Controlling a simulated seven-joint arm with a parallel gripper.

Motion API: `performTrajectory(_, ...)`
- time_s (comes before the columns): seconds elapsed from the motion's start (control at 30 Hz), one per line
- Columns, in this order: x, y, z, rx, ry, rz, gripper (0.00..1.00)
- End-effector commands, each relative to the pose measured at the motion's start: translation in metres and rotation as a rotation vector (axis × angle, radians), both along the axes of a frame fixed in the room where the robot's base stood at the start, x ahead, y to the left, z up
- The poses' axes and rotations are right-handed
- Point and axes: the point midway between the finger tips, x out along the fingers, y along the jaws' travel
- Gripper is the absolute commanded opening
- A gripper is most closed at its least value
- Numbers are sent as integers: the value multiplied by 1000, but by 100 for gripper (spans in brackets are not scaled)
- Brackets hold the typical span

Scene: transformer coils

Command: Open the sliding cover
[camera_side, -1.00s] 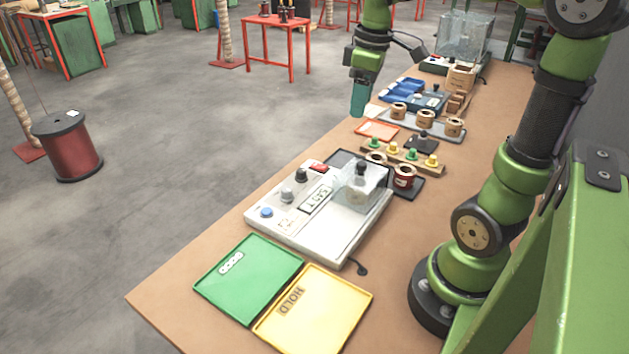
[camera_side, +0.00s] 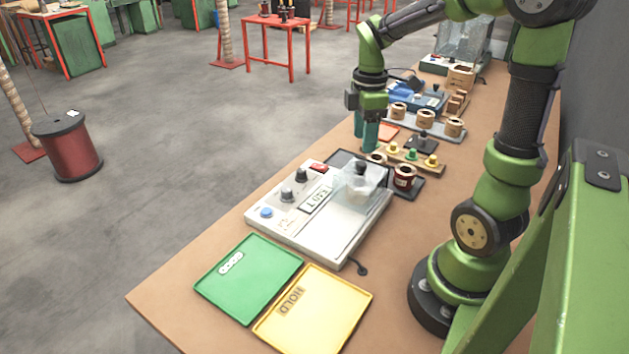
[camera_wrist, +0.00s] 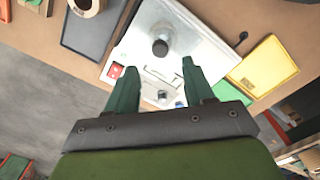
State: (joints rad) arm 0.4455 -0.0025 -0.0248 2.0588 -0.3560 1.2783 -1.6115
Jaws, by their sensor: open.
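The sliding cover (camera_side: 352,198) is a clear box-like piece at the right end of the white test unit (camera_side: 285,228). A dark knob (camera_side: 361,168) shows at the cover; in the wrist view a dark round knob (camera_wrist: 160,47) stands on the unit's pale top. I cannot tell exactly how the knob joins the cover. My gripper (camera_side: 365,142) is open and empty, pointing down beyond the unit's far end and above the bench. In the wrist view, its teal fingertips (camera_wrist: 160,66) spread apart over the unit, with the knob beyond them.
A red coil (camera_side: 404,178) stands on a dark tray right of the cover. A rack of yellow and green pegs (camera_side: 412,157) is close behind. Green (camera_side: 247,278) and yellow (camera_side: 314,312) trays lie at the bench's near end. Spools stand farther back.

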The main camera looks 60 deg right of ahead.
Motion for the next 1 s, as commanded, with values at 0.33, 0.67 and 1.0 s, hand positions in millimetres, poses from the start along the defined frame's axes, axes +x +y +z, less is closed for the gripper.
performTrajectory(0.33, -1, 1, -57, 1, 3, 0, 52)
performTrajectory(0.67, 0, 0, -65, 0, -1, -1, 52)
performTrajectory(1.0, 0, 0, -65, -1, -1, 0, 14)
